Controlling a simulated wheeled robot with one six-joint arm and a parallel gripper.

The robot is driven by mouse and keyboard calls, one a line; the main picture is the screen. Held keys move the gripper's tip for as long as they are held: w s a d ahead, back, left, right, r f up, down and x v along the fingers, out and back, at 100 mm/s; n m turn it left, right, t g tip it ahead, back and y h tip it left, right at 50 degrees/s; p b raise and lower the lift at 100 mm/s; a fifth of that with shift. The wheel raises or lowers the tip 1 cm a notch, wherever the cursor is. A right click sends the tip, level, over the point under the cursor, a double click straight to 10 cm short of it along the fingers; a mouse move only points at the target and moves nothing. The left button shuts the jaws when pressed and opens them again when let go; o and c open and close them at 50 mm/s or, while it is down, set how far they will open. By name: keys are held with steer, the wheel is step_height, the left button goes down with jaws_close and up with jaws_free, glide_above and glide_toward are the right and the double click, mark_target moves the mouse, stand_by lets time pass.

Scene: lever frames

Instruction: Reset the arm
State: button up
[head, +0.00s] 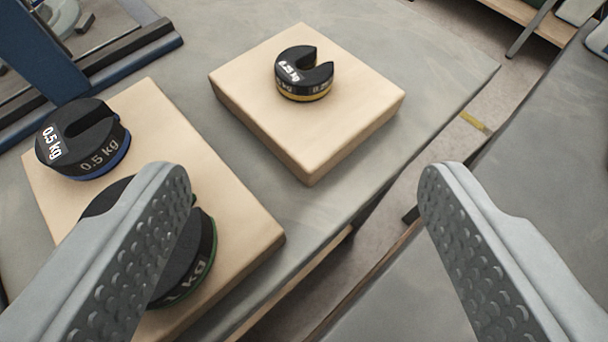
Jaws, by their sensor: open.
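My gripper (305,190) is open and empty, its two grey dimpled fingers wide apart in the lower part of the head view. The left finger covers part of a large black slotted weight with a green band (205,250), marked in kg. No lever shows clearly in this view.
A black 0.5 kg weight with a blue band (85,145) sits on the left wooden block (240,235), beside the green-banded one. A smaller yellow-banded weight (303,75) sits on another wooden block (350,115). A blue frame (45,50) stands at upper left. Grey tabletop (430,60) is clear at upper right.

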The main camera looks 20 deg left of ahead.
steer(key=s+a+r+m+h, duration=0.1)
steer(key=s+r, duration=0.1)
steer(key=s, duration=0.3)
steer(key=s+a+r+m+t+h, duration=0.1)
steer(key=s+a+r+h, duration=0.1)
steer(key=s, duration=0.4)
steer(key=shift+s+a+r+m+h, duration=0.15)
steer(key=shift+s+a+m+h, duration=0.15)
steer(key=s+a+r+t, duration=0.1)
steer(key=s+r, duration=0.1)
steer(key=s, duration=0.2)
steer(key=s+r+m+t+h, duration=0.1)
steer(key=s+r+t, duration=0.1)
steer(key=s, duration=0.3)
steer(key=s+a+r+m+t, duration=0.1)
steer(key=s+r+t, duration=0.1)
steer(key=s, duration=0.3)
steer(key=shift+s+a+r+h, duration=0.15)
steer(key=shift+a+r+h, duration=0.2)
steer(key=shift+r, duration=0.4)
steer(key=n+g+y, duration=0.6)
steer(key=g+y, duration=0.1)
glide_toward(302, 61)
steer(key=shift+a+f, duration=0.15)
steer(key=shift+a, duration=0.1)
steer(key=shift+w+a+f, duration=0.1)
steer(key=shift+w+f, duration=0.1)
steer(key=shift+w, duration=0.2)
steer(key=shift+x, duration=3.45)
steer(key=c, duration=1.1)
